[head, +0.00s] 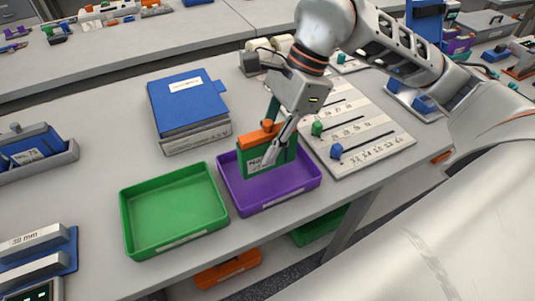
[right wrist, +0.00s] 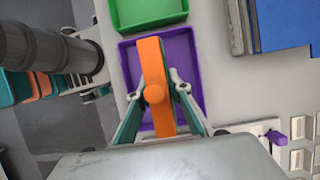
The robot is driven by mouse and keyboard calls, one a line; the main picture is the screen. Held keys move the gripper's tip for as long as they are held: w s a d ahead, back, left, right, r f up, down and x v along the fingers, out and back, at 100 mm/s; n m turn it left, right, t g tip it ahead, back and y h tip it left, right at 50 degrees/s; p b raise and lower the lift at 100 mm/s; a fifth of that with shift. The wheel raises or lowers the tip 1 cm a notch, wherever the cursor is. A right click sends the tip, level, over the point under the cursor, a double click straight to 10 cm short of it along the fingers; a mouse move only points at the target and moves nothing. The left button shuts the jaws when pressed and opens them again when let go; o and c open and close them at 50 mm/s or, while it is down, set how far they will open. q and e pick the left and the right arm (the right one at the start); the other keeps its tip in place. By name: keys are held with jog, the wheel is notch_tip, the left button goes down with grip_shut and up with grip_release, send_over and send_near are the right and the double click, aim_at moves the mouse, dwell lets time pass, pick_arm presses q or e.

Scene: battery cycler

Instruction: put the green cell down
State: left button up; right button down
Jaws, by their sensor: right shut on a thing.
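The green cell (head: 257,157) has an orange top and a white label. It is upright in my right gripper (head: 279,135), which is shut on it. In the head view the cell overlaps the purple tray (head: 285,200). In the right wrist view its orange top (right wrist: 154,80) shows between the fingers, with the purple tray (right wrist: 192,60) around and below it. I cannot tell whether the cell's bottom touches the tray floor. My left gripper is not in view.
An empty green tray (head: 175,210) stands left of the purple one. A blue-topped box (head: 188,100) stands behind. A white board with sliders (head: 365,150) is at the right. A grey holder with a blue item (head: 35,150) is far left.

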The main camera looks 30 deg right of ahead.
jog(key=shift+f, duration=1.5)
jog(key=shift+f, duration=0.2)
jog(key=c, duration=1.8)
grip_release()
jog(key=shift+c, duration=0.2)
jog(key=shift+r, duration=0.3)
jog(key=v, duration=1.1)
jog(key=shift+d+r, duration=0.15)
jog(key=shift+r, duration=0.25)
